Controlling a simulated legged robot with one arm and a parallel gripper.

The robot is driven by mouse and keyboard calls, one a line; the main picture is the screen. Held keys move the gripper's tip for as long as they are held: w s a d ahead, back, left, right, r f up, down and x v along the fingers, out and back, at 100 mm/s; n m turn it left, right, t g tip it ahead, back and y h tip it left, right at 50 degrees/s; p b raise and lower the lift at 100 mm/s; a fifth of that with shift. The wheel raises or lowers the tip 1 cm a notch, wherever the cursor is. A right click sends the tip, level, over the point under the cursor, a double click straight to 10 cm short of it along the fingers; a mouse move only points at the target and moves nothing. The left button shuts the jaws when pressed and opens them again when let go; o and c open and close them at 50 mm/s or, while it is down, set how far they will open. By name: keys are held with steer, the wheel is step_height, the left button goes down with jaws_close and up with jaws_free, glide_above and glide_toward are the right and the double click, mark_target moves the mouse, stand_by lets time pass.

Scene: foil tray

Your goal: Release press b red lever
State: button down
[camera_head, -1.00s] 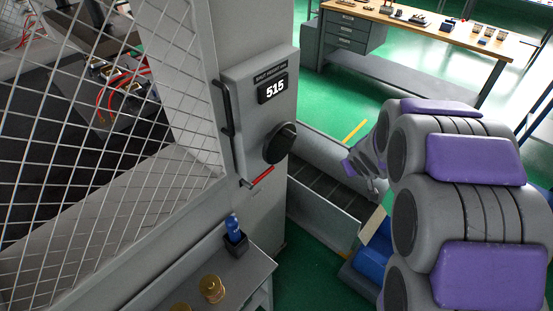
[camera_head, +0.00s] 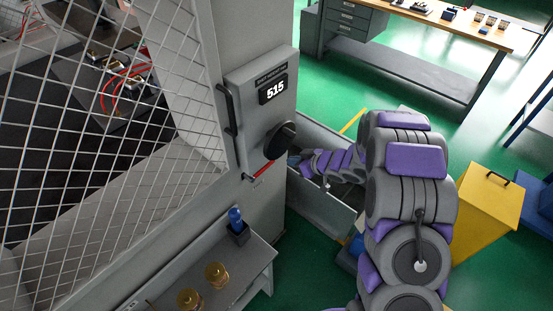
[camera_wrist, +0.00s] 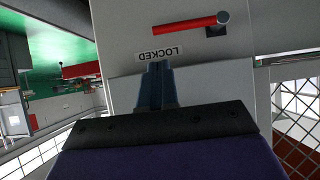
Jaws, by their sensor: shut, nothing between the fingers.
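The red lever (camera_head: 262,171) is on the lower part of the grey press panel (camera_head: 233,103), under a black round knob (camera_head: 280,141). In the wrist view the red lever (camera_wrist: 184,25) lies nearly across the picture above an upside-down "LOCKED" label (camera_wrist: 160,55). My gripper (camera_wrist: 157,66) is shut and empty, its fingertips by the label and apart from the lever in the picture. In the head view my arm reaches from the right toward the panel; its tip (camera_head: 292,160) is close to the lever, and whether it touches the panel cannot be told.
A wire mesh guard (camera_head: 90,130) stands left of the panel. A grey shelf (camera_head: 250,262) below holds a blue item (camera_head: 236,218) and brass parts (camera_head: 216,275). A yellow bin (camera_head: 487,210) is at right. A workbench (camera_head: 420,25) stands behind on the green floor.

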steer(key=b+x, duration=0.1)
steer(key=x, duration=0.9)
steer(key=shift+p, duration=0.35)
